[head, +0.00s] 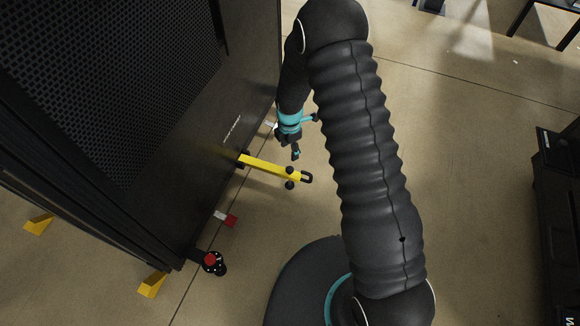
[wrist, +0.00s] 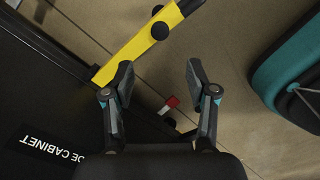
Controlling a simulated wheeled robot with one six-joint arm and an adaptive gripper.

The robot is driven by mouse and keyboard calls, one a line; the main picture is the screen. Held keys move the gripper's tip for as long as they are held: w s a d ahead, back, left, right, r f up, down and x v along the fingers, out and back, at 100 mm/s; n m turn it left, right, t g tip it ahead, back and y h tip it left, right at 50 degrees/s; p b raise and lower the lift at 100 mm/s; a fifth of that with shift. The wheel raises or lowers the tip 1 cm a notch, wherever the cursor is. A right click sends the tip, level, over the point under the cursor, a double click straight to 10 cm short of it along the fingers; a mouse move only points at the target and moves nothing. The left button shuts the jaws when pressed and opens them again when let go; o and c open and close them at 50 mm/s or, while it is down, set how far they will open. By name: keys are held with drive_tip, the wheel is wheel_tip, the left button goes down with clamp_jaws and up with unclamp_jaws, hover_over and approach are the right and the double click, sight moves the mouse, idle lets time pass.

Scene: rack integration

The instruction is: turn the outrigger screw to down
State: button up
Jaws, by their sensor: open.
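The yellow outrigger bar (head: 262,166) sticks out from the base of the black cabinet, low over the floor. A black screw knob (head: 289,185) sits near its outer end, with another dark round knob beside it. In the wrist view the bar (wrist: 132,48) crosses the upper left and the screw knob (wrist: 160,31) shows on it. My gripper (head: 296,154) is above the bar near its outer end. In the wrist view my gripper (wrist: 158,70) is open and empty. Its left fingertip overlaps the bar in the picture; I cannot tell whether they touch. The knob lies beyond the fingertips.
The black cabinet (head: 190,130) stands close on the left. A red-and-white piece (head: 226,218), a red-topped caster (head: 210,260) and yellow wedges (head: 152,285) are at its base. Dark equipment (head: 560,200) stands at the right edge.

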sight(290, 169)
wheel_tip(290, 169, down, 12)
drive_tip(key=shift+r, duration=0.1)
idle(0.4)
clamp_jaws()
